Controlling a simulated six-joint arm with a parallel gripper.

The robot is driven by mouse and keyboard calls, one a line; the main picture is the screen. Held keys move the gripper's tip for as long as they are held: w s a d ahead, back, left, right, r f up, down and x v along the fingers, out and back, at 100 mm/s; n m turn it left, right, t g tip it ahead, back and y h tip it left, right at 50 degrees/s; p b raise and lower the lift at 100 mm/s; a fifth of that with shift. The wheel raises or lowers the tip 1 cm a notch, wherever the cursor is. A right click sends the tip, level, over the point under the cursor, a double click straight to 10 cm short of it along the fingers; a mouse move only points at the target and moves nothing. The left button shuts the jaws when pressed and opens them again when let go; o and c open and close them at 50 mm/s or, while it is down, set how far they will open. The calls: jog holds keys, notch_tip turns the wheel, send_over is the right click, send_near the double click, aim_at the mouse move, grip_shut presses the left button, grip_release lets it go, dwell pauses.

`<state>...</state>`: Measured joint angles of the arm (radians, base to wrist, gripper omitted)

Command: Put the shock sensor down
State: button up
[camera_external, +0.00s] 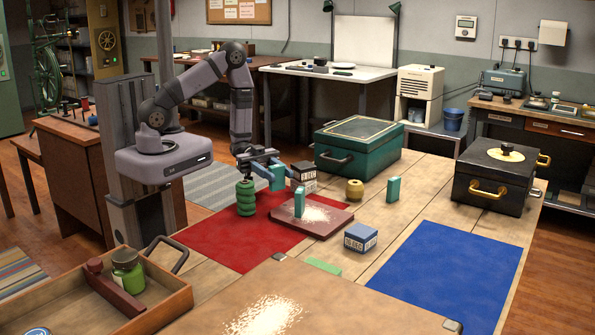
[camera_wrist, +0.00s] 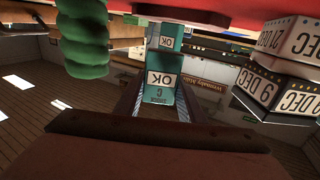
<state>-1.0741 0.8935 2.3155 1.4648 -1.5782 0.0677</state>
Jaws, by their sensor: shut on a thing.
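My gripper (camera_external: 272,164) is shut on a small teal block, which I take to be the shock sensor (camera_external: 277,181). In the wrist view the sensor (camera_wrist: 160,82) sits between the two fingers and shows a white label reading OK. Similar teal blocks stand on a reddish-brown board (camera_external: 322,227) and on the wooden table (camera_external: 393,190).
A blue mat (camera_external: 455,265) lies at right, clear of objects. A blue date block (camera_external: 360,237), yellow round pot (camera_external: 354,190) and flat green piece (camera_external: 323,266) lie around. A green case (camera_external: 357,150) and black case (camera_external: 495,181) stand behind. A wooden tray (camera_external: 165,318) is front left.

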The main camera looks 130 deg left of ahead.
aim_at(277, 165)
jog(key=shift+r, duration=2.4)
jog(key=w+a+r+n+t+y, duration=0.1)
jog(key=w+a+r+n+y, duration=0.5)
jog(key=w+a, duration=0.45)
jog(key=w+a+r+n+g+y+b, duration=0.1)
jog(key=w+r+n+g+y, duration=0.25)
jog(key=r+y, duration=0.35)
jog(key=w+a+r+n+g+y+b, duration=0.1)
jog(key=w+a+r+n+g+y, duration=0.15)
jog(key=w+r+n+y, duration=0.4)
jog(key=s+d+f+n+g+y+b, duration=0.1)
jog(key=s+d+f+n+g+y, duration=0.2)
jog(key=s+d+f+g, duration=0.3)
jog(key=s+d+f+n+g+y, duration=0.2)
jog(key=s+d+f+n+g, duration=0.1)
jog(key=d+g, duration=0.35)
notch_tip(277, 165, down, 10)
jog(key=p, duration=0.1)
jog(key=shift+s+d+f+t, duration=0.2)
jog(key=shift+d+t, duration=0.15)
jog(key=shift+t, duration=0.1)
